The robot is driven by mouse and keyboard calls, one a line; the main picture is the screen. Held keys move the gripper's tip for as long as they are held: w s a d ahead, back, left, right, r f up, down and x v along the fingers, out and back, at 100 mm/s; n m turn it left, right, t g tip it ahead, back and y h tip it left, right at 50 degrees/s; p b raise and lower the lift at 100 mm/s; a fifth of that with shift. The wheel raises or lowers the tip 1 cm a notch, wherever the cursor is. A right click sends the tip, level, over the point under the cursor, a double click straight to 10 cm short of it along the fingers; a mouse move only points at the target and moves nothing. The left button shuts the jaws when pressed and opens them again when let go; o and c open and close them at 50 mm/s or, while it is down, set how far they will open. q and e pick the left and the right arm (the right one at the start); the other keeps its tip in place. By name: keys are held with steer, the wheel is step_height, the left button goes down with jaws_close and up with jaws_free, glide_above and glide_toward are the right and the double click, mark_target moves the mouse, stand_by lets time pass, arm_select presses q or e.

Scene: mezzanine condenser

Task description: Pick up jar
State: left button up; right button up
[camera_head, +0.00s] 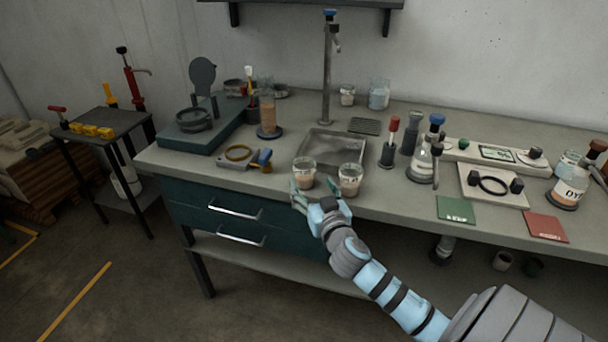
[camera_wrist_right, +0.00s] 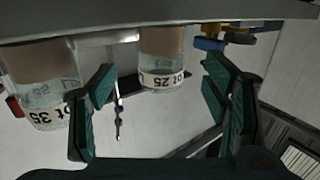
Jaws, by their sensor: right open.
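Two small clear jars with brownish contents and white labels stand side by side at the bench's front edge: a left jar (camera_head: 304,174) and a right jar (camera_head: 350,181). My right gripper (camera_head: 318,199) is open just in front of the left jar. The right wrist view is upside down; there the left jar (camera_wrist_right: 161,60) shows between the spread fingers of my right gripper (camera_wrist_right: 158,72), with no visible contact. The right jar (camera_wrist_right: 42,85) is outside the fingers, beside one of them. The labels are only partly readable. My left gripper is not in view.
A metal sink (camera_head: 335,150) lies behind the jars. A tray with a brass ring (camera_head: 238,153) is to the left. A red-topped bottle (camera_head: 388,150) and a blue-capped bottle (camera_head: 422,163) stand to the right. Drawer handles (camera_head: 236,212) project from the bench front.

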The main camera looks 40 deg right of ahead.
mark_target(307, 181)
steer(key=x, duration=0.4)
steer(key=f+x, duration=0.1)
steer(key=x, duration=0.2)
steer(key=shift+a, duration=0.15)
steer(key=shift+s, duration=0.1)
steer(key=c, duration=1.3)
